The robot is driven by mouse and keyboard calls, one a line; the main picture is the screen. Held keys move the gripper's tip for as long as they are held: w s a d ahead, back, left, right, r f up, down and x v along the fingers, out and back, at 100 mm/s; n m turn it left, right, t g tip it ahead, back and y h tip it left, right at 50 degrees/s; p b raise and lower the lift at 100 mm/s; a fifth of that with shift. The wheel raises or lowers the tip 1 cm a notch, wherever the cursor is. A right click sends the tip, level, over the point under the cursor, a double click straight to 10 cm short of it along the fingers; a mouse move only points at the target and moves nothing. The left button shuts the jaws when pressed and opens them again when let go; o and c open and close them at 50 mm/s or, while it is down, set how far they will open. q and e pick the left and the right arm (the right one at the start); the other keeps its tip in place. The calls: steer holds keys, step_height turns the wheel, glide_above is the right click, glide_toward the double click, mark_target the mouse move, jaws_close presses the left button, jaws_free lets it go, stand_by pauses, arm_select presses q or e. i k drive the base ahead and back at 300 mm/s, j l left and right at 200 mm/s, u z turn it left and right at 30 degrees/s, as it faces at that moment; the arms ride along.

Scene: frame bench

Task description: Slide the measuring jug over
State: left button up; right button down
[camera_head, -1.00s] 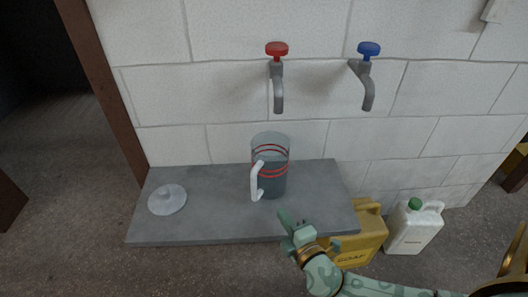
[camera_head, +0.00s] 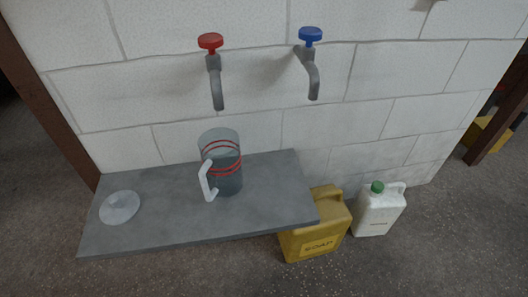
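The measuring jug (camera_head: 228,172) is clear with red rings and a white handle. It stands upright on the grey bench (camera_head: 265,205), its handle facing front left. It stands below and slightly right of the tap with the red knob (camera_head: 211,42). The tap with the blue knob (camera_head: 311,36) is farther right on the wall. Neither of my grippers shows in the view, and nothing touches the jug.
A clear round lid (camera_head: 120,207) lies at the bench's left end. The bench right of the jug is bare. A yellow soap canister (camera_head: 318,225) and a white canister with a green cap (camera_head: 379,209) stand on the floor at the right.

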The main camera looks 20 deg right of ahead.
mark_target(220, 174)
steer(key=i+j+z, duration=0.1)
steer(key=z, duration=0.35)
steer(key=i+j+z, duration=0.1)
steer(key=j+z, duration=0.55)
steer(key=z, duration=0.2)
steer(key=j+z, duration=0.4)
steer(key=l, duration=0.1)
